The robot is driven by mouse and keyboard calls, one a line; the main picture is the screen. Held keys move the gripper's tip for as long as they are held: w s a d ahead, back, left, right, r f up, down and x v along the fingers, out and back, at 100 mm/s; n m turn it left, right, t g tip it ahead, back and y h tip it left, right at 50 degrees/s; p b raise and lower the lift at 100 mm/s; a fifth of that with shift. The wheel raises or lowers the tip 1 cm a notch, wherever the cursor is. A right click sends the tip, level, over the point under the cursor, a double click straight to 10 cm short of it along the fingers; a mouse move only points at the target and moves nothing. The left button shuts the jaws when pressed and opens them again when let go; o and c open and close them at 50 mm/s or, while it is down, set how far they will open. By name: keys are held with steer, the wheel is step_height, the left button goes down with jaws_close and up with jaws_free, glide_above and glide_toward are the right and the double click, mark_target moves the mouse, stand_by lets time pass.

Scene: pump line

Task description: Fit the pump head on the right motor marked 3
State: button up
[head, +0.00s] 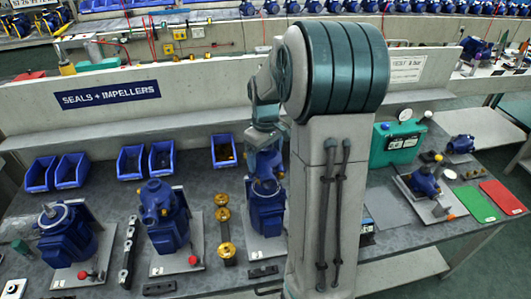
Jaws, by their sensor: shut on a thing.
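The right motor (266,218) is blue and stands on a grey plate; my arm column hides its right side. Its small white mark is too small to read. My gripper (264,147) is directly above this motor, shut on a blue pump head (268,165). The pump head is at the top of the motor; I cannot tell whether it is seated or just above it. The middle motor (168,232) has a blue head with a round port on top. The left motor (66,240) shows a bare, pale round face on top.
Several blue bins (132,162) stand along the back of the bench. Brass parts (225,230) stand between the middle and right motors, and a dark rail (129,252) between left and middle. A green box (397,142) and another pump assembly (424,182) are at right.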

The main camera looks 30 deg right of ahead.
steer(key=shift+f+b, duration=0.6)
steer(key=shift+f, duration=0.5)
steer(key=shift+s+f+b, duration=0.1)
steer(key=shift+f+b, duration=2)
steer(key=shift+f, duration=0.85)
stand_by(1.6)
steer(key=o, duration=1)
steer(key=shift+o, duration=0.2)
steer(key=shift+r, duration=0.1)
steer(key=shift+r+p, duration=3.35)
steer(key=shift+r, duration=1.15)
